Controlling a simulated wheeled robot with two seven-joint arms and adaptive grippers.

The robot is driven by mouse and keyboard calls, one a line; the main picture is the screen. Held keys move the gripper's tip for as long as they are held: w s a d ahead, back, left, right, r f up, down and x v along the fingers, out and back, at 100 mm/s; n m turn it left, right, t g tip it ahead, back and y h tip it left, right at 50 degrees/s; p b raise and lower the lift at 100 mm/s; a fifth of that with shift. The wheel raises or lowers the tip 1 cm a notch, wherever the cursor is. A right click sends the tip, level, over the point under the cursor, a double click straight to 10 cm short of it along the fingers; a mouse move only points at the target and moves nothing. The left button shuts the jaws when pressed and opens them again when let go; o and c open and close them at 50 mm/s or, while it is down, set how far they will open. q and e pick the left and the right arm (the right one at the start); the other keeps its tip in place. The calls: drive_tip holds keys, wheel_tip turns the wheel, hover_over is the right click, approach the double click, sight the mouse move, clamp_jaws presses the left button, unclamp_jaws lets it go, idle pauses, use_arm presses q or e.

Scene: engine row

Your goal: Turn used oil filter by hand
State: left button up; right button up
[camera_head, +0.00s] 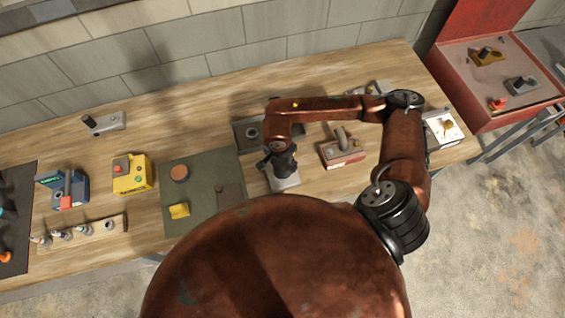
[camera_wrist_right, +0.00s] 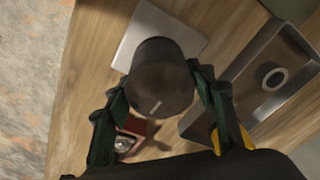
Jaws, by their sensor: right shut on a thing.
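The used oil filter is a dark cylinder with a pale line mark on its end, seen in the right wrist view (camera_wrist_right: 160,85). It stands on a light square plate (camera_wrist_right: 150,22), which also shows on the bench in the head view (camera_head: 285,183). My right gripper (camera_wrist_right: 160,92) has its green fingers on both sides of the filter and is shut on it. In the head view the right gripper (camera_head: 281,165) points down over the plate and hides most of the filter. My left gripper is in neither view.
A grey tray with a ring (camera_wrist_right: 275,80) lies close beside the filter. A red-based block (camera_head: 342,152) stands to its right, and a green mat (camera_head: 205,198) lies to its left. A yellow box (camera_head: 132,174) stands further left. An open red case (camera_head: 460,95) is at the far right.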

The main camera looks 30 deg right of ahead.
drive_tip(key=shift+f+n+b, duration=0.2)
drive_tip(key=shift+n+b, duration=0.7)
drive_tip(key=shift+b, duration=0.25)
drive_tip(key=n+b, duration=0.6)
drive_tip(key=shift+t+y, duration=0.3)
drive_tip(key=shift+y, duration=0.1)
drive_tip(key=n+b, duration=0.5)
drive_tip(key=n, duration=0.1)
drive_tip(key=shift+y, duration=0.4)
drive_tip(key=shift+r+n+b, duration=0.1)
drive_tip(key=shift+n+b, duration=0.5)
drive_tip(key=shift+n, duration=0.6)
drive_tip(key=shift+r+n, duration=0.1)
drive_tip(key=shift+n, duration=0.3)
drive_tip(key=o, duration=1.5)
drive_tip(key=shift+r, duration=0.1)
drive_tip(key=shift+o, duration=0.2)
